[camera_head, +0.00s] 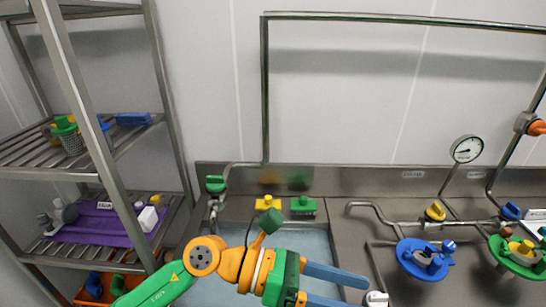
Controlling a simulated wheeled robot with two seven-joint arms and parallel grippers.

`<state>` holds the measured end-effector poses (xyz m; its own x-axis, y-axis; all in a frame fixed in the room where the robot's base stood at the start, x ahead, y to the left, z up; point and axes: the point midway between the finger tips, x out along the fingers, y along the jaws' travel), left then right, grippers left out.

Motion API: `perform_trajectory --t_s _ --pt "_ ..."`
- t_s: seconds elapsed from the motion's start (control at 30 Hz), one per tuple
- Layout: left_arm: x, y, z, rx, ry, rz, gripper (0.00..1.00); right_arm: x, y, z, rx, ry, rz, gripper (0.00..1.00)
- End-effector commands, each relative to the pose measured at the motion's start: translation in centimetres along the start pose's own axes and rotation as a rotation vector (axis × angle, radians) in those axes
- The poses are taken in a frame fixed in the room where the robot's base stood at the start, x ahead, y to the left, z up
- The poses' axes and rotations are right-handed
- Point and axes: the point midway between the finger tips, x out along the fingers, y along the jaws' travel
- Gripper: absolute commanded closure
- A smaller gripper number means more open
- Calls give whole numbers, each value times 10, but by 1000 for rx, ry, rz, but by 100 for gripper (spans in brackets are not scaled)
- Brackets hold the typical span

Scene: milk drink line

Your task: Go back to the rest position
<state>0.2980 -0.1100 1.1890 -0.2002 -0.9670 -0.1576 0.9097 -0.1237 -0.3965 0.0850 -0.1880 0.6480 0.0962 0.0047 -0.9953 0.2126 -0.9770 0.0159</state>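My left arm comes in from the lower left, green and orange. Its gripper (350,294) has two blue fingers that point right, over the front of the steel sink basin (318,240). The fingers stand apart with a visible gap and nothing seen between them, so it is open. The lower finger is partly cut off by the bottom edge. My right gripper is not in view.
A steel rack (160,100) stands at left, with a purple mat (88,228) and small items. Pipes (375,212), a gauge (467,149), a blue round fitting (425,262) and a green one (520,262) are at right. Yellow (268,203) and green (303,206) blocks sit behind the basin.

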Motion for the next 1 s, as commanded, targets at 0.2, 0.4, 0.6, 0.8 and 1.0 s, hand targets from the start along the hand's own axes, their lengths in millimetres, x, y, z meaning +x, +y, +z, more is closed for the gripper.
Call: perform_trajectory --t_s 0.2,0.4,0.6,0.8,1.0 --pt "-126 53 98 -865 -1232 -53 29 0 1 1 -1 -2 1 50" --pt "-231 131 -56 -1658 -1963 173 29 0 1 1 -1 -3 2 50" --pt "-240 106 -206 2083 2207 -462 29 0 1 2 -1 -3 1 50" --pt "-223 47 -297 1855 1806 -593 29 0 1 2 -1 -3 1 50" --pt "-202 30 -378 1727 1594 -675 29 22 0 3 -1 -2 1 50"
